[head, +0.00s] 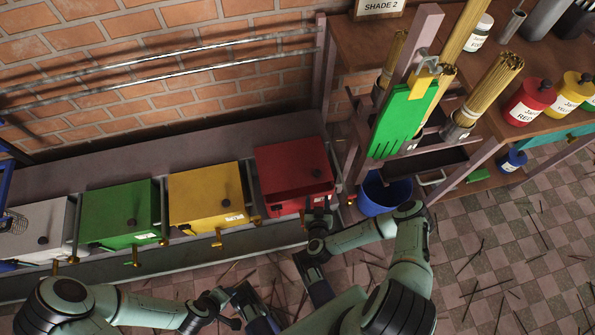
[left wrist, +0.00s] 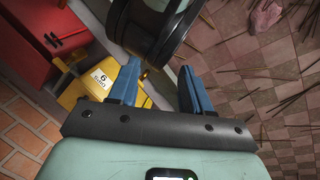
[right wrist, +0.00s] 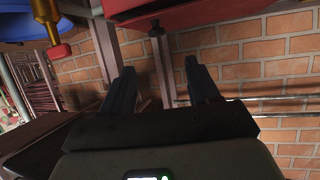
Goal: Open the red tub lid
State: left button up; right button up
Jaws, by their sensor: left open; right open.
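The red tub (head: 290,205) stands at the right end of the row of tubs against the brick wall. Its red lid (head: 285,165) has a dark knob near the right side. My right gripper (head: 319,207) is open and empty at the tub's front right corner. In the right wrist view, red tub surfaces and a dark knob show beyond the open fingers (right wrist: 163,88). My left gripper (head: 232,298) is open and empty, low in front of the yellow tub. In its wrist view, the fingers (left wrist: 160,85) are apart.
White (head: 40,222), green (head: 120,207) and yellow (head: 205,190) tubs stand left of the red one, with brass taps along the front. A blue bucket (head: 385,195) stands close right of my right gripper.

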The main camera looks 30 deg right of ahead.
jog(key=b, duration=0.4)
send_near(317, 173)
jog(key=x, duration=0.3)
jog(key=shift+w+d+f, duration=0.1)
jog(key=shift+d+f, duration=0.15)
jog(key=b+x, duration=0.1)
jog(key=x, duration=0.2)
jog(key=shift+w, duration=0.15)
jog(key=shift+w+d, duration=0.2)
jog(key=shift+w, duration=0.15)
pick_arm(q)
jog(key=w+a+f, duration=0.2)
jog(key=a+f, duration=0.1)
jog(key=f, duration=0.4)
jog(key=shift+a+n+t+y, duration=0.2)
jog(key=shift+n+t+y, duration=0.1)
jog(key=shift+y, duration=0.1)
